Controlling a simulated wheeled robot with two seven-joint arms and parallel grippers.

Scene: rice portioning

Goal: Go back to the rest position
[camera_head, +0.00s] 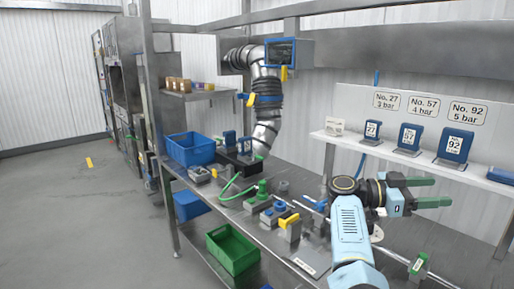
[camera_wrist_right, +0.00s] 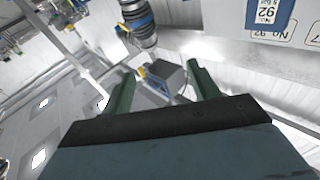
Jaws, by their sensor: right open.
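My right gripper (camera_head: 438,191) is raised above the right part of the workbench (camera_head: 312,262), in front of the shelf of blue devices. Its two green fingers are parallel and apart, pointing right, with nothing between them. In the right wrist view the same gripper (camera_wrist_right: 160,70) shows its fingers spread wide and empty, with a grey box in the background beyond them. My left gripper is not in view.
Blue devices (camera_head: 453,145) labelled 27, 57 and 92 stand on a white shelf (camera_head: 400,158). A blue bin (camera_head: 190,149) and several small fittings sit on the bench. A green crate (camera_head: 232,249) is below. A silver duct (camera_head: 267,115) hangs behind.

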